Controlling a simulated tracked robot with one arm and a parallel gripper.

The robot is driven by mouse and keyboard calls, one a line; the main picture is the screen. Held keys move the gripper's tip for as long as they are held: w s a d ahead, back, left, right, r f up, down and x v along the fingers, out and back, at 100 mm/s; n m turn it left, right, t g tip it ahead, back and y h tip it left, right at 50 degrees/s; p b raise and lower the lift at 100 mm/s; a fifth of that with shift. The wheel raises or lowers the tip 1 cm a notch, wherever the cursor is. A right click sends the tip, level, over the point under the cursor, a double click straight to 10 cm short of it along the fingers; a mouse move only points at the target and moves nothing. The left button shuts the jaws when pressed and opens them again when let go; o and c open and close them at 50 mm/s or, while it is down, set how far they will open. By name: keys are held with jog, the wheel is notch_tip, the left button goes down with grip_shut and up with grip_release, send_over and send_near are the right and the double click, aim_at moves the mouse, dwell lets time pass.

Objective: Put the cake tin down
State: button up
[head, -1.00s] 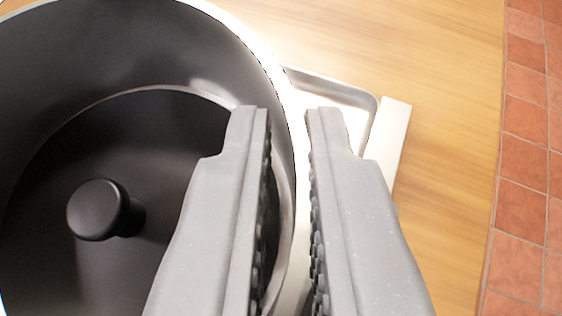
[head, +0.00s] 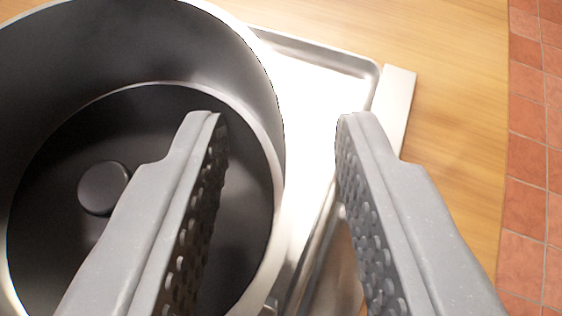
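The cake tin (head: 130,55) is a large round dark-grey metal tin on the left, seen from above and cut off by the left edge. My gripper (head: 280,117) is open, with one finger over the inside of the tin and the other to the right of its wall. The right rim of the tin lies between the fingers, and neither finger appears to touch it. Part of the tin is hidden behind the left finger.
A black round knob (head: 104,188) shows inside the tin. A shallow metal tray (head: 318,85) lies under or beside the tin, with a pale block (head: 397,100) at its right. The wooden surface (head: 455,120) is clear to the right, and red tiles (head: 535,160) lie beyond its edge.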

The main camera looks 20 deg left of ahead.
jog(key=p+v, duration=0.2)
jog(key=v, duration=0.8)
jog(key=shift+s+r, duration=0.2)
jog(key=shift+s, duration=0.15)
jog(key=shift+d, duration=0.1)
jog(key=w+d+r+m+t, duration=0.15)
jog(key=d+r, duration=0.25)
jog(key=r, duration=0.4)
jog(key=w+d+r, duration=0.2)
jog(key=d+r, duration=0.2)
jog(key=r, duration=0.5)
jog(key=w+d+r, duration=0.1)
jog(key=d+r, duration=0.3)
jog(key=r, duration=0.4)
jog(key=s+d+r+m+t+h, duration=0.1)
jog(key=s+d+r+h, duration=0.1)
jog(key=s+d+r, duration=0.3)
jog(key=s+d+r+m+t+h, duration=0.1)
jog(key=s+d+r, duration=0.4)
jog(key=d+r, duration=0.7)
notch_tip(320, 180, up, 5)
jog(key=shift+d+r+h, duration=0.1)
jog(key=shift+d+h, duration=0.2)
jog(key=shift+h, duration=0.1)
